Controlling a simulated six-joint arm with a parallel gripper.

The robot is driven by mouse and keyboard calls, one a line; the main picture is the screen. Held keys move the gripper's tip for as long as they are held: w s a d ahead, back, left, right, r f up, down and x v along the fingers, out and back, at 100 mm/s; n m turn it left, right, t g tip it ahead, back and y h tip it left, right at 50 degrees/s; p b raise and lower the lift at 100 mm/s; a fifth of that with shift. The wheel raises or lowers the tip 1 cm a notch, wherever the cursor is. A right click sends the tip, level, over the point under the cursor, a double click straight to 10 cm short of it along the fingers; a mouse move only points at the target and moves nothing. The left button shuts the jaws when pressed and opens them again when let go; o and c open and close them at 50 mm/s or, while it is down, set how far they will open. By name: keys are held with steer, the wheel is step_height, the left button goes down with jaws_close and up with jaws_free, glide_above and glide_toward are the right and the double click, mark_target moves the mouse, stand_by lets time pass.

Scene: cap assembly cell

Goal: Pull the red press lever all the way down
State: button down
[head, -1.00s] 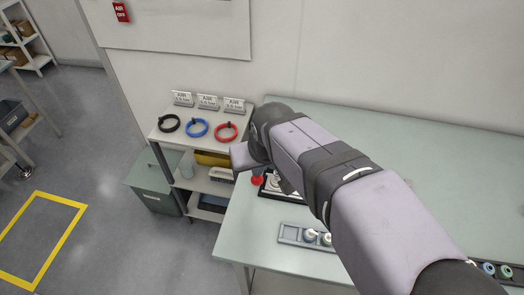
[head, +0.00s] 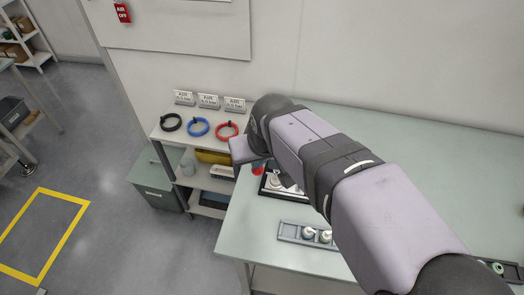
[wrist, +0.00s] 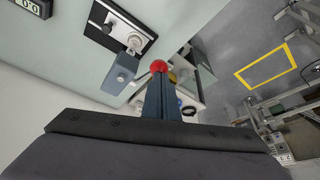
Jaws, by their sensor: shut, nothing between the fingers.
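The red ball knob of the press lever (wrist: 158,66) shows in the wrist view right at the tips of my gripper (wrist: 160,82). My gripper's dark fingers are together with nothing between them. I cannot tell whether they touch the knob. The lever's arm is hidden. A blue-grey press block (wrist: 121,74) stands beside the fingers, near a black-edged base plate (wrist: 117,27) with pale round parts. In the head view a small part of the red knob (head: 258,171) shows below my wrist. My fingertips are hidden there.
A tray with white-capped parts (head: 290,232) lies at the bench front (head: 262,222). Left of the bench is a shelf (head: 160,132) with black, blue and red rings. A grey bin (head: 150,185) stands on the floor. The right bench top is clear apart from another tray.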

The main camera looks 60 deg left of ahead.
steer(key=shift+r, duration=0.5)
steer(key=shift+r+p, duration=0.1)
steer(key=shift+p, duration=0.2)
steer(key=shift+r+p, duration=2.05)
steer(key=shift+r, duration=0.4)
steer(key=shift+a, duration=0.1)
steer(key=shift+f, duration=0.35)
steer(key=s+d+f+h, duration=0.2)
steer(key=d+f+h, duration=0.1)
steer(key=d+f, duration=0.65)
steer(key=w+d+m, duration=0.4)
steer(key=d+m, duration=0.1)
steer(key=d, duration=1)
steer(key=w+d+m+h, duration=0.1)
steer(key=w+d+m, duration=0.3)
steer(key=d, duration=1.1)
steer(key=w+d+m+g, duration=0.1)
steer(key=w+d+m, duration=0.3)
steer(key=d, duration=1.1)
steer(key=shift+w+f+m, duration=0.2)
steer(key=shift+f+m, duration=0.1)
steer(key=shift+m, duration=0.7)
